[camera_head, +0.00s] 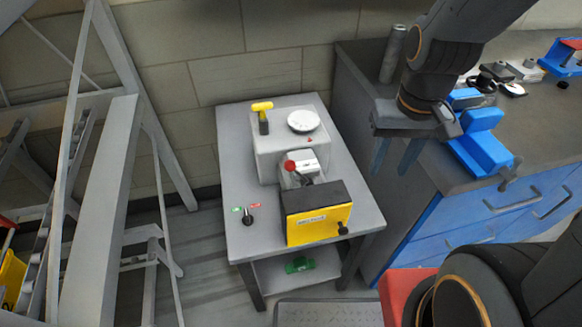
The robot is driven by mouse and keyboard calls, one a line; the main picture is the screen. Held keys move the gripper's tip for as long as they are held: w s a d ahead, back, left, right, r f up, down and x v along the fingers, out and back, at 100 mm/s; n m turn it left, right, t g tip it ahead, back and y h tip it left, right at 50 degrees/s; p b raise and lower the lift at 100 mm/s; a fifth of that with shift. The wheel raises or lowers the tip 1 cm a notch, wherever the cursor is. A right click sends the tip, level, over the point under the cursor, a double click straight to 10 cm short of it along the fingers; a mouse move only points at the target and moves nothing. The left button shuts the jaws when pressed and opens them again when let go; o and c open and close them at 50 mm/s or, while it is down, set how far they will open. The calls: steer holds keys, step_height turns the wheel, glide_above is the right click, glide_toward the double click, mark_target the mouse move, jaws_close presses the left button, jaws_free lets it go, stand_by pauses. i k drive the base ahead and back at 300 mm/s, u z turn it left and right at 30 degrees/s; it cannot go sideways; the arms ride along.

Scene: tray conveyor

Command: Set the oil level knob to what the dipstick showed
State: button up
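My gripper (392,170) hangs at the right of the small grey table, in front of the workbench side. Its two fingers are apart with nothing visible between them. A yellow-handled piece (262,107), perhaps the dipstick, stands upright at the back left of a pale grey machine housing (268,150). A black knob (248,216) sits on the table's front left, beside small green and red labels. Another black knob (343,229) is on the yellow-fronted box (318,222). I cannot tell which is the oil level knob. No oil mark is readable.
A white round dial or cap (304,121) tops the housing. A red-ball lever (290,165) rises before it. The grey table (238,180) has bare room at its left. The workbench (365,85) with a blue vise (482,145) stands right; a grey frame (105,180) stands left.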

mark_target(247, 220)
steer(key=k, duration=0.6)
steer(key=u, duration=1.05)
steer(key=i, duration=0.5)
steer(key=z, duration=0.05)
steer(key=k, duration=0.5)
steer(key=z, duration=0.45)
steer(key=i, duration=0.35)
steer(key=u, duration=0.55)
